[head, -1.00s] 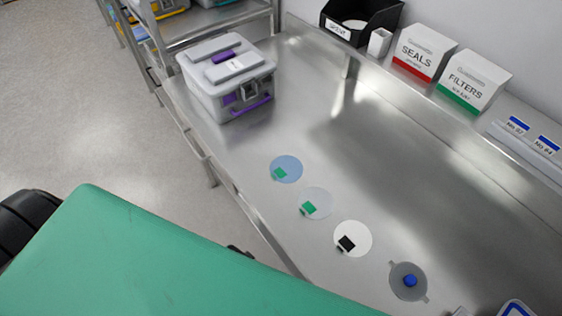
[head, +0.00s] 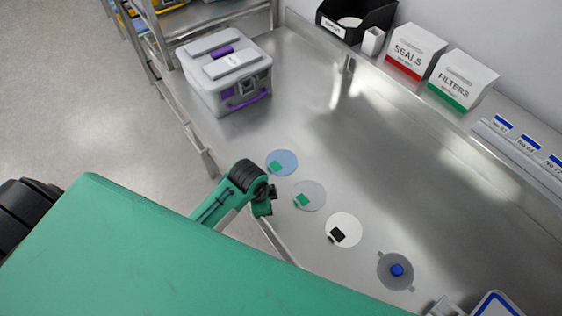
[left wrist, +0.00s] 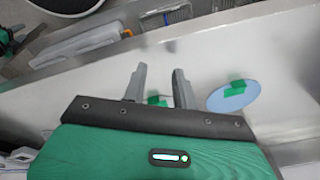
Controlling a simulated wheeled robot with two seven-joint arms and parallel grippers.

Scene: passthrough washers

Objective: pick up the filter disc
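Several round discs lie flat in a slanting row on the steel bench: a blue disc with a green tab (head: 287,158), a pale grey disc with a green tab (head: 314,193), a white disc with a black tab (head: 346,223) and a grey disc with a blue knob (head: 387,277). I cannot tell which is the filter disc. My left gripper (head: 268,200) is beside the pale grey disc, near the bench edge. In the left wrist view its fingers (left wrist: 160,72) are apart, with a green tab seen between them; the blue disc (left wrist: 236,100) lies to the right. My right gripper is not in view.
A lidded clear box with purple latches (head: 232,98) stands at the bench's far left. A black bin (head: 345,26), a SEALS box (head: 408,60) and a FILTERS box (head: 462,88) line the wall. The bench middle is clear.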

